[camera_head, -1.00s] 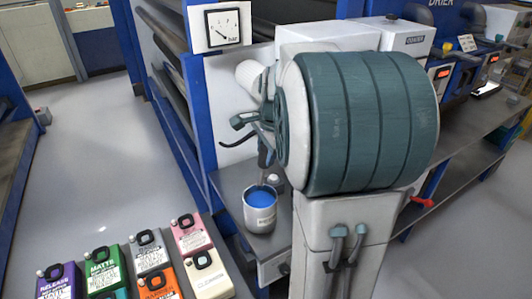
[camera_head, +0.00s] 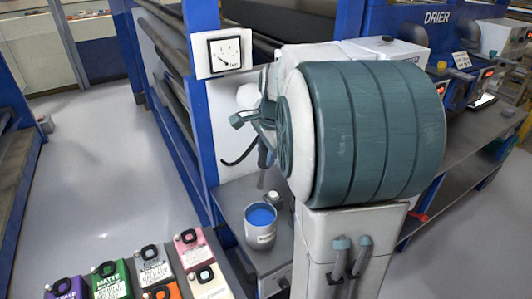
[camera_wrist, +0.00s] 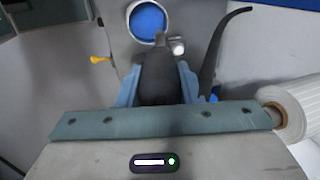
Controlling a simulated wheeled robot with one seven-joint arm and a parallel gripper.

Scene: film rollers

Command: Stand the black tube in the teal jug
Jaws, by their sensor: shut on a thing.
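My gripper (camera_wrist: 159,76) is shut on a dark tube (camera_wrist: 160,88), which sits between its pale blue fingers in the wrist view. In the head view the tube (camera_head: 262,178) hangs down from my gripper (camera_head: 264,148), its lower end a little above a white can (camera_head: 261,238). My teal-banded arm hides part of the gripper. I cannot make out the teal jug in either view now.
The white can holds blue liquid and stands on a grey shelf (camera_head: 232,200); it also shows in the wrist view (camera_wrist: 131,38). A blue frame post (camera_head: 202,110) rises beside my gripper.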

